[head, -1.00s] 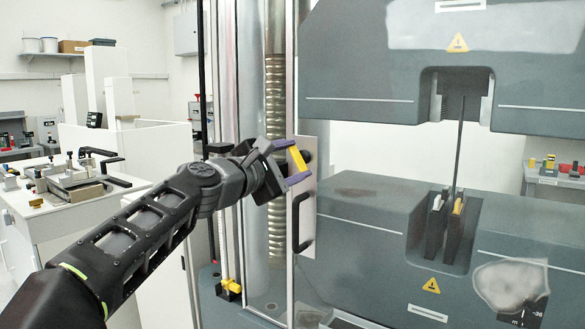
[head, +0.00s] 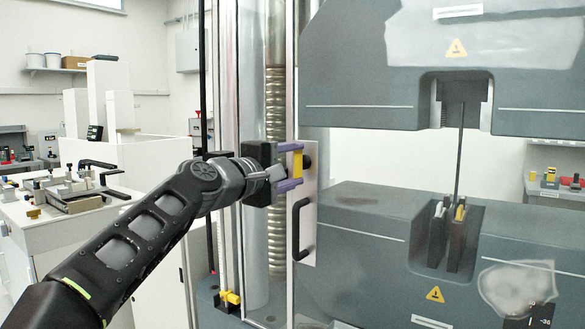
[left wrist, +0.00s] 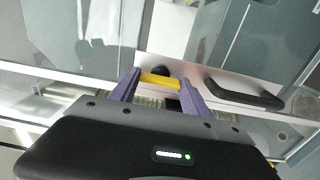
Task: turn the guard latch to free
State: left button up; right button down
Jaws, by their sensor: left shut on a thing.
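The guard latch (head: 298,166) is a yellow bar on a pale plate at the edge of the clear guard. In the head view the bar stands about upright. My left gripper (head: 292,166) is shut on it, with one purple finger at its top end and one at its bottom end. In the left wrist view the yellow latch (left wrist: 160,80) spans the gap between the purple fingers (left wrist: 159,90). A black round part shows just behind it. My right gripper is not in view.
A black guard handle (head: 297,228) sits just below the latch on the same plate. The grey testing machine (head: 370,225) fills the right side, with a thin upright rod (head: 460,150) between its heads. A side bench (head: 60,225) with a fixture stands at left.

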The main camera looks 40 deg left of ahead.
pick_arm(q)
jog(key=o, duration=1.4)
jog(key=s+b, duration=0.1)
jog(key=s, duration=0.7)
jog(key=shift+d, duration=0.15)
jog(key=shift+f, duration=0.1)
